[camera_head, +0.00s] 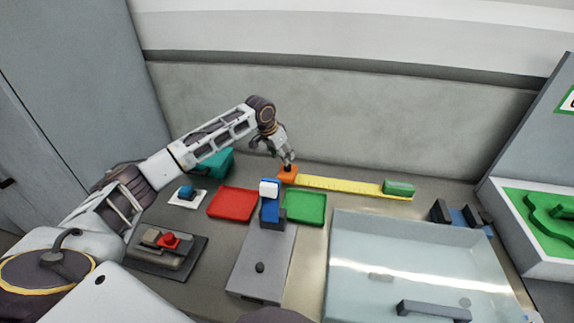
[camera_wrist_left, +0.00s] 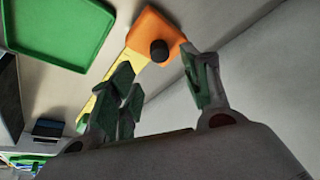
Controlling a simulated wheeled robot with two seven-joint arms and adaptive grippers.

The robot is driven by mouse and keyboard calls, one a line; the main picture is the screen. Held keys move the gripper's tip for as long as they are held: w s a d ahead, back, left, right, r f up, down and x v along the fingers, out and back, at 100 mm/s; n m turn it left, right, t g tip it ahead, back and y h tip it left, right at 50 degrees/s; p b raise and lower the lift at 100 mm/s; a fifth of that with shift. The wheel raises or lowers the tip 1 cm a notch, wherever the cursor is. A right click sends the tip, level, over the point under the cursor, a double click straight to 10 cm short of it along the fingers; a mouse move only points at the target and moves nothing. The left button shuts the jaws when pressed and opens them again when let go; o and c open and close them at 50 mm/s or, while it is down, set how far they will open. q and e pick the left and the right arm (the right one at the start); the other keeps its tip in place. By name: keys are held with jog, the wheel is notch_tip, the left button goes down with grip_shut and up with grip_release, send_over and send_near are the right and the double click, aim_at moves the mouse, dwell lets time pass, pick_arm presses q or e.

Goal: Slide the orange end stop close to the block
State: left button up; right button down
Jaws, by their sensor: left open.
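The orange end stop (camera_head: 287,176) sits at the left end of a yellow ruler-like rail (camera_head: 345,185), near the back wall. It has a dark round knob on top, clear in the left wrist view, where the orange stop (camera_wrist_left: 150,25) lies just beyond the fingertips. The green block (camera_head: 398,188) is at the right end of the rail, well apart from the stop. My left gripper (camera_head: 288,160) is above the orange stop; in the left wrist view its fingers (camera_wrist_left: 160,75) are spread, with nothing between them. My right gripper does not show.
A green tray (camera_head: 304,222) and a red tray (camera_head: 212,215) lie in front of the rail. A blue-and-white device (camera_head: 270,205) stands between them. A large clear-topped box (camera_head: 420,235) fills the front right. The wall (camera_head: 350,120) rises close behind the rail.

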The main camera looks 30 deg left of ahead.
aim_at(288, 171)
pick_arm(q)
jog(key=shift+x, duration=3.6)
grip_shut()
